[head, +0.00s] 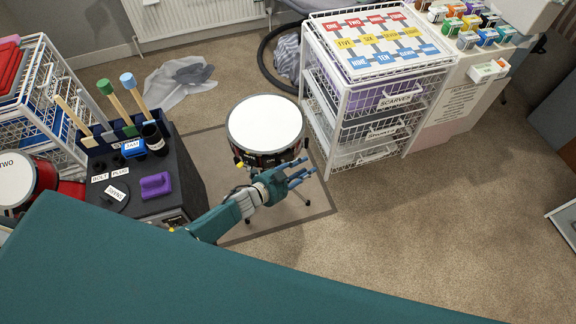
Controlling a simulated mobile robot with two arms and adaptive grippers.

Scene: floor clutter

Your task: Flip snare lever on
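A snare drum (266,122) with a white head and dark red shell stands on a low stand on a mat. My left gripper (307,177) is at the drum's near right side, its teal fingers pointing right and spread apart with nothing seen between them. The gripper and wrist overlap the lower front of the drum and its stand in the picture; I cannot tell whether they touch. A small yellow mark (240,164) shows at the shell's near left. The snare lever cannot be made out for certain. My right gripper is out of view.
A white wire drawer rack (328,135) stands close to the drum's right. A dark box (179,183) with mallets, a cup and a purple block is left. A second red drum (21,183) is far left. Carpet at the right (430,230) is clear.

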